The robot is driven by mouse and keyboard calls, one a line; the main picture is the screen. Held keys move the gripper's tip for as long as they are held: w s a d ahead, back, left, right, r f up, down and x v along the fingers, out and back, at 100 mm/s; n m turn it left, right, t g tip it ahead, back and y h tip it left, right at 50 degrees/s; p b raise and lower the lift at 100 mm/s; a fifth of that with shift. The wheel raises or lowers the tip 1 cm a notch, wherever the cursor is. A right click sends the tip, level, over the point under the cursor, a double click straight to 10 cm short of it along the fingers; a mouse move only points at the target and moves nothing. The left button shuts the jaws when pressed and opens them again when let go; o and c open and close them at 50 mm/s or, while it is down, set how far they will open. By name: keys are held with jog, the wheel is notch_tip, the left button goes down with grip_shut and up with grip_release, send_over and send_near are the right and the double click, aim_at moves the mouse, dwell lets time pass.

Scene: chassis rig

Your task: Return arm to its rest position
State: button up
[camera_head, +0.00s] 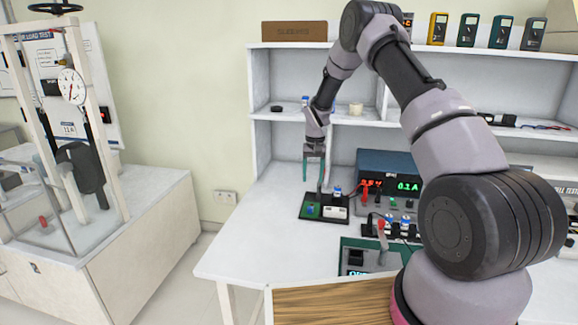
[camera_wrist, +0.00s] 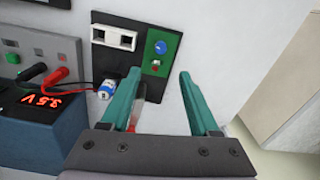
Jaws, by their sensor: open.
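My arm reaches out from the lower right over the white workbench (camera_head: 250,225) in the head view. My gripper (camera_head: 313,182) hangs fingers down at the far side of the bench, above a small dark board with a green panel (camera_head: 312,211). In the wrist view my gripper (camera_wrist: 155,98) has two teal fingers spread apart with nothing held between them. The board (camera_wrist: 128,35) lies beyond the fingertips, with a white double socket (camera_wrist: 114,39), a blue knob and a red button. Whether the fingers touch the board cannot be told.
White shelves (camera_head: 275,90) rise behind, holding several meters (camera_head: 468,30). A load-test stand (camera_head: 75,130) is at left. The bench's left part is clear.

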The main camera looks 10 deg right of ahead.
jog(key=s+d+r+t, duration=0.1)
jog(key=s+r, duration=0.3)
jog(key=r, duration=0.6)
jog(key=s+d+r+m+t, duration=0.1)
jog(key=s+r, duration=0.4)
jog(key=r, duration=0.5)
jog(key=s+d+r+t, duration=0.15)
jog(key=s+r, duration=0.25)
jog(key=r, duration=0.6)
jog(key=s+d+r+t+y, duration=0.1)
jog(key=s+r, duration=0.3)
jog(key=s, duration=0.9)
jog(key=s+r+m+t, duration=0.1)
jog(key=s+r, duration=0.4)
jog(key=s, duration=0.9)
jog(key=shift+d+t+y, duration=0.4)
jog(key=shift+t, duration=0.35)
